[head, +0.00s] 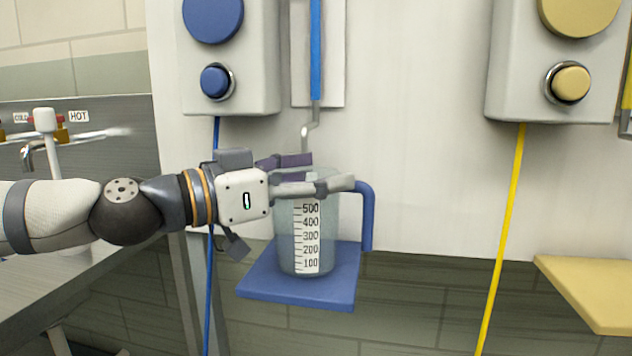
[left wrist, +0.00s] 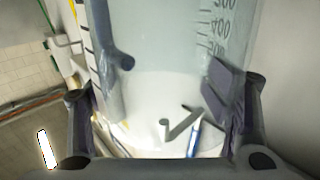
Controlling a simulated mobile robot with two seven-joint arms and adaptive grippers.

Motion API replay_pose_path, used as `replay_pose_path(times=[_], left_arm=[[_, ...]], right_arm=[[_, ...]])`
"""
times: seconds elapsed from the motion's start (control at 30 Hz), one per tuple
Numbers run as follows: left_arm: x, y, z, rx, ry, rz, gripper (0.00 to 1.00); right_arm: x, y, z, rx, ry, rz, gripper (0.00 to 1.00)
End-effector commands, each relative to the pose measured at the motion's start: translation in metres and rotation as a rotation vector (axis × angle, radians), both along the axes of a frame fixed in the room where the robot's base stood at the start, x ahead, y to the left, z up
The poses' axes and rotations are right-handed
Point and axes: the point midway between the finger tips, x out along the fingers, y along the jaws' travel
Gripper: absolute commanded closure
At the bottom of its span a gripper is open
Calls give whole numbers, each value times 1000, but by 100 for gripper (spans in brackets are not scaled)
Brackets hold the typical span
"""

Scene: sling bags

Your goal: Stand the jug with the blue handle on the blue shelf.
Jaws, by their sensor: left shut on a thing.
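The clear jug (head: 308,225) has a measuring scale on its front and a blue handle (head: 366,215) on its right side. It is upright over the blue shelf (head: 300,294), its base apparently on the shelf; a slight gap cannot be ruled out. My left gripper (head: 322,174) comes in from the left and is shut on the jug near its rim, one finger across the front and one behind. In the left wrist view the jug (left wrist: 160,45) fills the space between the fingers. My right gripper is not in view.
A blue spout (head: 315,60) with a metal hook tip hangs just above the jug. Dispenser boxes with blue (head: 215,82) and yellow (head: 571,84) buttons are on the wall. A yellow shelf (head: 595,290) is at right. A sink counter (head: 60,270) is at left.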

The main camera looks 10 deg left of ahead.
Motion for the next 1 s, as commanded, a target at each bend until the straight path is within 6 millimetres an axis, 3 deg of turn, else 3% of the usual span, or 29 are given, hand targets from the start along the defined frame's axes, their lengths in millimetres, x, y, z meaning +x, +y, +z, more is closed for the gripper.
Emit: replay_pose_path(times=[0.37, 0.4, 0.5, 0.87, 1.0], left_arm=[[-1, 0, -5, 0, -3, 0, 74], [-1, 0, -5, 0, -3, 0, 25], [-1, 0, -4, 1, -4, -1, 8], [-1, 0, 1, 0, -6, 0, 8], [-16, 16, 2, -2, -6, 2, 8]], right_arm=[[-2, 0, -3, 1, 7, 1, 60], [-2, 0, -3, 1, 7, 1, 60], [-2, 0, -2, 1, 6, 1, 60], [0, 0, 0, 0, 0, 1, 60], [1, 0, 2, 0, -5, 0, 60]])
